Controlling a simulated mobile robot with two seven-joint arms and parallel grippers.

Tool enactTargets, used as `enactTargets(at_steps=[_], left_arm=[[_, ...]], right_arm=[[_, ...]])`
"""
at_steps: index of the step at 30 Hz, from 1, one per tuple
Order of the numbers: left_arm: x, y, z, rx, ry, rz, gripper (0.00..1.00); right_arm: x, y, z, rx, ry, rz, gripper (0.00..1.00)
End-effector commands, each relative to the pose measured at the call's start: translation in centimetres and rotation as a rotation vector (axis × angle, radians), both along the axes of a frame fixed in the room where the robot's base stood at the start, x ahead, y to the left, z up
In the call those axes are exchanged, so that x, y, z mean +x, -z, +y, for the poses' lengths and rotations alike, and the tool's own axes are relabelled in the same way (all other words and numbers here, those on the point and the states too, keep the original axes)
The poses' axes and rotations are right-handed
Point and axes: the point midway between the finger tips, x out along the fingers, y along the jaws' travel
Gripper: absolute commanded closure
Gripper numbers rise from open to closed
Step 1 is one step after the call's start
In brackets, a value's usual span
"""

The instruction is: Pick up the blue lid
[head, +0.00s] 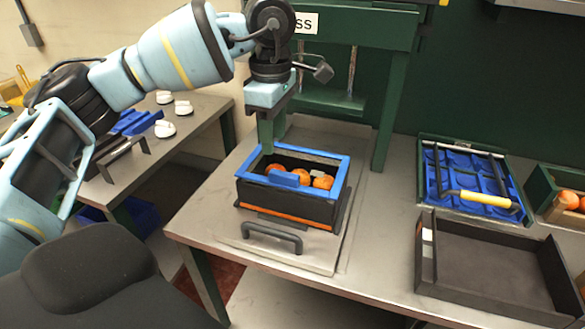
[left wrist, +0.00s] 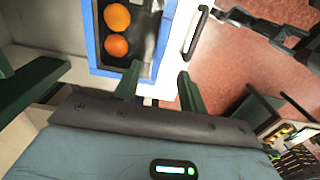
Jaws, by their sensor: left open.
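A black box with an orange stripe stands on the table under the green press, with a blue frame (head: 320,158) around its top edge, likely the blue lid. Oranges (head: 322,181) lie inside, and a small blue flap (head: 283,178) shows at the front edge. The left wrist view also shows the blue frame (left wrist: 90,35) and two oranges (left wrist: 117,17). My left gripper (head: 272,138) points down at the frame's back left part, open and empty. In the left wrist view its fingers (left wrist: 158,88) are apart near a frame corner. Contact cannot be told.
A green crate holds a blue divided tray (head: 470,172) with a yellow handle bar at the right. An empty dark tray (head: 485,262) sits in front of it. A grey handle (head: 272,236) is on the plate before the box. Green press posts (head: 392,100) stand behind the box.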

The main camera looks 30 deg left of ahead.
Motion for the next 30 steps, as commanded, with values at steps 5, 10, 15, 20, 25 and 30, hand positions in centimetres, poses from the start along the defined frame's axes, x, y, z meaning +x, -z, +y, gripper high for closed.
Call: enactTargets(at_steps=[5, 10, 15, 20, 25, 30], left_arm=[[0.0, 1.0, 0.0, 0.0, 0.0, 0.002, 0.58], [0.0, 2.5, -0.1, -0.002, 0.0, 0.001, 0.58], [0.0, 2.9, -0.1, -0.003, 0.0, 0.0, 0.58], [0.0, 4.8, -0.2, -0.002, 0.0, 0.001, 0.58], [0.0, 7.0, -0.2, -0.004, 0.0, 0.0, 0.58], [0.0, 7.9, -0.2, -0.005, 0.0, 0.0, 0.58]], right_arm=[[0.1, 0.0, -0.2, -0.005, -0.005, -0.002, 0.64], [0.1, -0.1, -0.3, -0.008, -0.006, -0.004, 0.64], [0.2, -0.2, -0.3, -0.007, -0.006, -0.006, 0.64], [0.6, -0.7, -0.3, -0.006, -0.005, -0.017, 0.64], [0.8, -0.9, -0.1, -0.002, 0.0, -0.022, 0.64], [0.7, -0.9, 0.0, 0.002, 0.005, -0.02, 0.64]])
